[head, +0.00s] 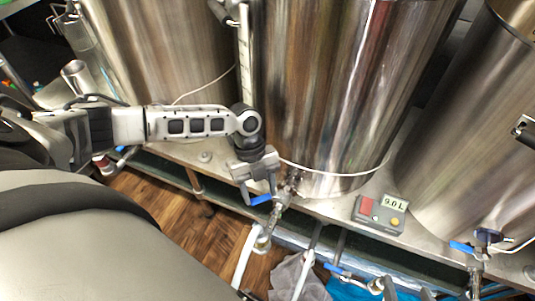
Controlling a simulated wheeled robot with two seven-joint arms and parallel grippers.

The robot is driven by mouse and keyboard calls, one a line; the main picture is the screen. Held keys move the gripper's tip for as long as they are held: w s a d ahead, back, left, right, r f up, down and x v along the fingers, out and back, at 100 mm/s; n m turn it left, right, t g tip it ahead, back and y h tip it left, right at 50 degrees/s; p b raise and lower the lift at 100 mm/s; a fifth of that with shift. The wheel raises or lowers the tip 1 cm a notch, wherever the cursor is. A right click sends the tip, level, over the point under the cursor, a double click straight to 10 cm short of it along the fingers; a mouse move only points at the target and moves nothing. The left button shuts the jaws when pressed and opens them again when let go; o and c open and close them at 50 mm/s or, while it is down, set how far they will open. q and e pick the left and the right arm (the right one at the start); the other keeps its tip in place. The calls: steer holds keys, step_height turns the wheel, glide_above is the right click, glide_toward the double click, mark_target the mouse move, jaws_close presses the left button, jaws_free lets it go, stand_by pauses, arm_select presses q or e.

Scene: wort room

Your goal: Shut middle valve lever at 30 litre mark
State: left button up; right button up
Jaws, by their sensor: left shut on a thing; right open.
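The middle steel kettle (325,85) stands on a metal bench. Its valve (278,205) comes out low at the front and has a blue lever (262,200). My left gripper (260,196) reaches down from the left and is shut on this blue lever. Its fingers hide part of the lever. A small grey box with a display (394,203) stands to the right of the valve and reads 9.0 L. A sight tube with marks (245,60) runs up the kettle's left side; I cannot read its level. My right gripper does not show.
A left kettle (160,50) and a right kettle (470,130) flank the middle one. The right kettle's valve has a blue lever (462,247). White hoses (243,262), a grey cloth (290,275) and more pipework lie below the bench edge. Wooden floor (165,215) shows at left.

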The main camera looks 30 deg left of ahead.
arm_select(q)
steer(key=shift+w+a, duration=0.1)
steer(key=shift+a, duration=0.05)
stand_by(0.3)
steer(key=o, duration=1.4)
steer(key=shift+r, duration=0.6)
steer(key=s+d+r, duration=0.2)
steer(key=s+r, duration=0.2)
steer(key=s+d+r+p, duration=0.1)
steer(key=s+d+r, duration=0.2)
steer(key=s+r, duration=0.1)
steer(key=s+d+r, duration=0.2)
steer(key=s+r, duration=0.1)
steer(key=r, duration=0.1)
steer(key=shift+s+d, duration=0.4)
